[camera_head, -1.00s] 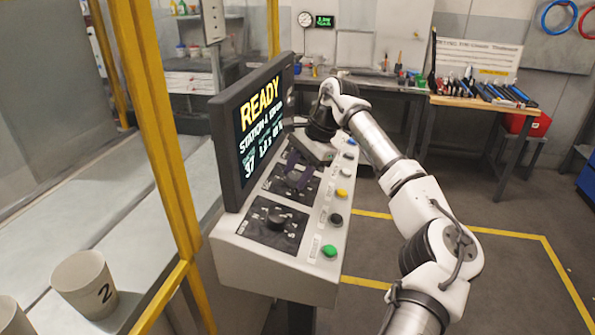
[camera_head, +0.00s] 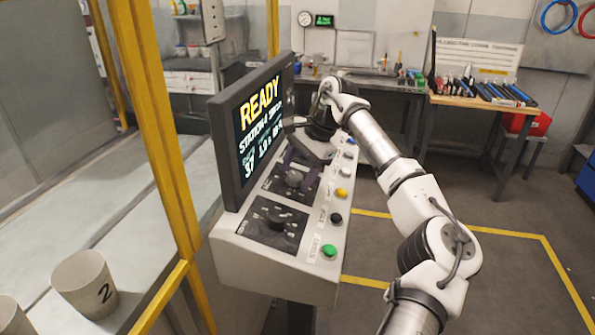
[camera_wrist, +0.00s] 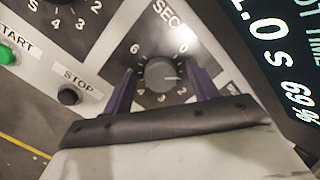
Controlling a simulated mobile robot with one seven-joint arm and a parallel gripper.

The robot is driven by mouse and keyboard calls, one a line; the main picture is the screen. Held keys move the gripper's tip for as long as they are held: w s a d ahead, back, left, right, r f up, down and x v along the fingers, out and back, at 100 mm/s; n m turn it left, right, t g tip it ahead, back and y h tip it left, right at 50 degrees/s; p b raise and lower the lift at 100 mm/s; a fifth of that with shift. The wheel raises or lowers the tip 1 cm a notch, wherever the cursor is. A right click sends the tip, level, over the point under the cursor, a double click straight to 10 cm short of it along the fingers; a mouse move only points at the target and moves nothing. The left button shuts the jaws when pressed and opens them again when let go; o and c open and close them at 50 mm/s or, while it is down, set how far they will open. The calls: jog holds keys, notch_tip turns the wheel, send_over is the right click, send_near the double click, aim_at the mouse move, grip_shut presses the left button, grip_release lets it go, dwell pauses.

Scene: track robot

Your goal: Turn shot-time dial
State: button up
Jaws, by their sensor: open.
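The control console (camera_head: 262,262) has a row of dials on its sloped face. In the wrist view a grey round dial (camera_wrist: 161,73) sits on a dark plate marked "SEC" with numbers around it. My gripper (camera_wrist: 160,82) is open, with one purple finger on each side of this dial. I cannot tell whether the fingers touch it. In the head view the gripper (camera_head: 294,172) is over the middle dial (camera_head: 293,179), partly hidden by my wrist. The nearer black dial (camera_head: 275,221) is clear of it.
The screen (camera_head: 255,125) reading "READY" stands close behind the dials. Along the right edge are a green START button (camera_head: 329,251), a black STOP button (camera_head: 336,218) and a yellow button (camera_head: 341,194). A yellow post (camera_head: 165,130) stands left.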

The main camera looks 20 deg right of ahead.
jog(key=b+v, duration=0.1)
jog(key=v, duration=1.3)
jog(key=shift+f, duration=0.1)
